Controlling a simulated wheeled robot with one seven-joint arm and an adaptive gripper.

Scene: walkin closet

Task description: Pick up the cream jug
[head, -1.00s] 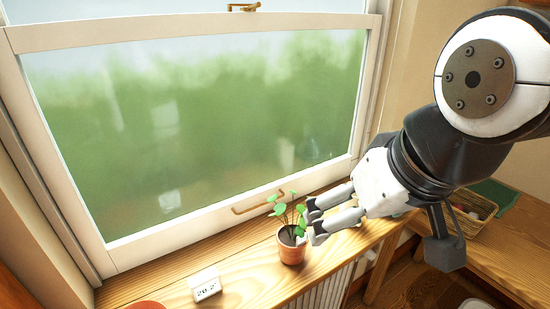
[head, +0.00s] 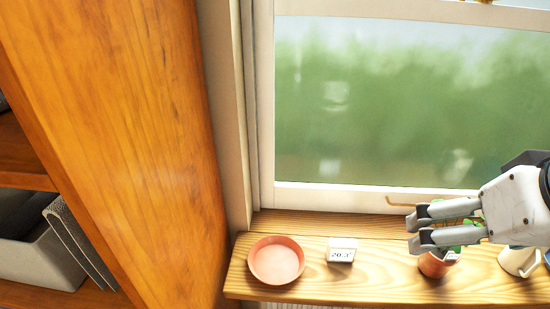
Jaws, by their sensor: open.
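A cream-coloured vessel, which looks like the cream jug (head: 517,262), stands on the wooden windowsill (head: 340,283) at the right of the head view. Its upper part is hidden behind my gripper's body. My gripper (head: 413,231) is open and points left, with its fingers left of the jug. The fingers are in front of a plant in a terracotta pot (head: 436,265), hiding much of the plant. Nothing shows between the fingers.
A terracotta saucer (head: 276,262) and a small white digital display (head: 341,250) stand on the sill to the left. A blue thing (head: 547,258) shows at the right edge. The window is behind the sill; a wooden shelf unit (head: 120,130) stands left.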

